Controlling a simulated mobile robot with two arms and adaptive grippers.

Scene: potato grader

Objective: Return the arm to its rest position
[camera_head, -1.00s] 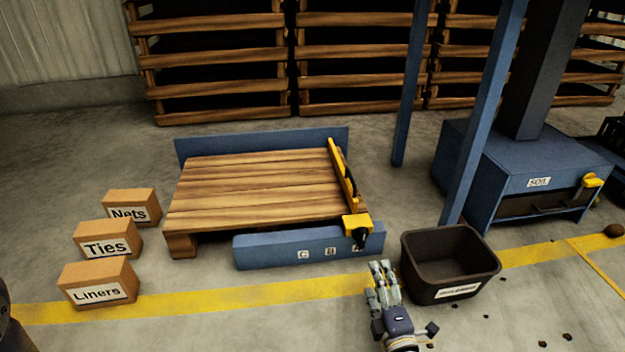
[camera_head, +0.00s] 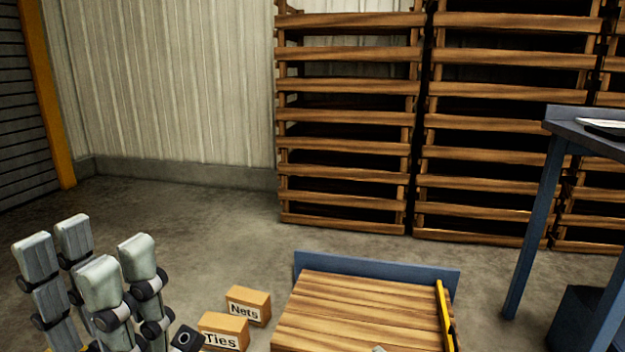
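My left gripper (camera_head: 86,250) stands large at the lower left of the head view. Its grey fingers point up and are spread apart, with nothing between them. Only floor and wall show behind it. At the bottom edge, a small grey tip (camera_head: 378,349), likely of my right gripper, shows in front of the wooden pallet (camera_head: 365,310). The rest of that gripper is below the picture, so its opening cannot be seen.
The cardboard boxes Nets (camera_head: 261,306) and Ties (camera_head: 236,340) sit on the floor right of my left gripper. A blue plate (camera_head: 375,272) edges the pallet. Slatted wooden crates (camera_head: 350,150) are stacked behind. A blue-legged table (camera_head: 535,235) is at right. Floor is clear at left.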

